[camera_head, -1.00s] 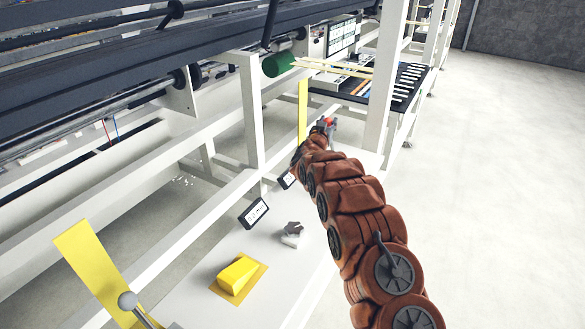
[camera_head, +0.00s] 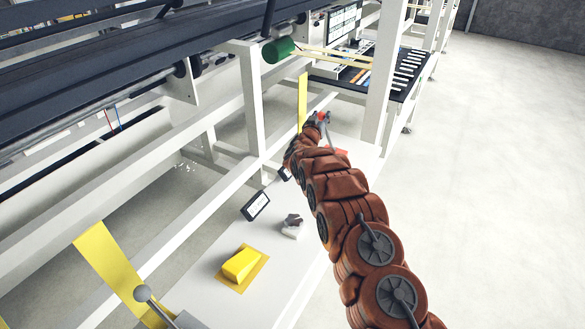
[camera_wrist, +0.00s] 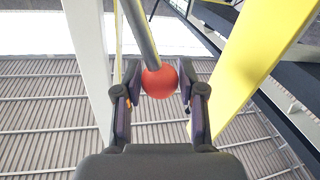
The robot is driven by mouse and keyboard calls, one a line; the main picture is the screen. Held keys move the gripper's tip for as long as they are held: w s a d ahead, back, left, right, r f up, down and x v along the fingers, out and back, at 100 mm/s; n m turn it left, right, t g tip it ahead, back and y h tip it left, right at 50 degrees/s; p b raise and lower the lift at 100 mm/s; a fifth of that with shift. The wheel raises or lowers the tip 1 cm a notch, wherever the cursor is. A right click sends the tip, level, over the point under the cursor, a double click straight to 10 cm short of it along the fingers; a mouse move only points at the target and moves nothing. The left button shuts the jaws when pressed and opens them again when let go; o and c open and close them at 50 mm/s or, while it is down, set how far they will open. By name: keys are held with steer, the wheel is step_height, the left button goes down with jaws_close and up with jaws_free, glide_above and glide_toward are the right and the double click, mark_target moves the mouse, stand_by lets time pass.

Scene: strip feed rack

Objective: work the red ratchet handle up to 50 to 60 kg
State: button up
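The red ratchet handle's knob is a red ball (camera_wrist: 160,81) on the end of a grey rod (camera_wrist: 139,32), seen in the wrist view. My gripper (camera_wrist: 160,84) has one finger on each side of the ball, both seeming to touch it. In the head view my gripper (camera_head: 321,118) is at the far end of my brown arm, with a bit of red at its tip. A small display (camera_head: 257,205) stands tilted on the white bench, its digits too small to read. A second display (camera_head: 285,173) is partly hidden by my arm.
A yellow block (camera_head: 240,264) and a small grey-white part (camera_head: 292,226) lie on the white bench (camera_head: 215,297). A yellow strip (camera_head: 302,101) hangs near my gripper. White frame posts (camera_head: 252,105) stand at the left; the floor at the right is clear.

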steer(key=shift+s+a, duration=0.1)
stand_by(0.3)
steer(key=b+v, duration=0.1)
steer(key=v, duration=0.1)
steer(key=a+b+v, duration=0.1)
steer(key=v, duration=0.2)
steer(key=shift+a, duration=0.1)
stand_by(0.5)
steer(key=o, duration=0.3)
steer(key=shift+o, duration=0.2)
steer(key=shift+s, duration=0.1)
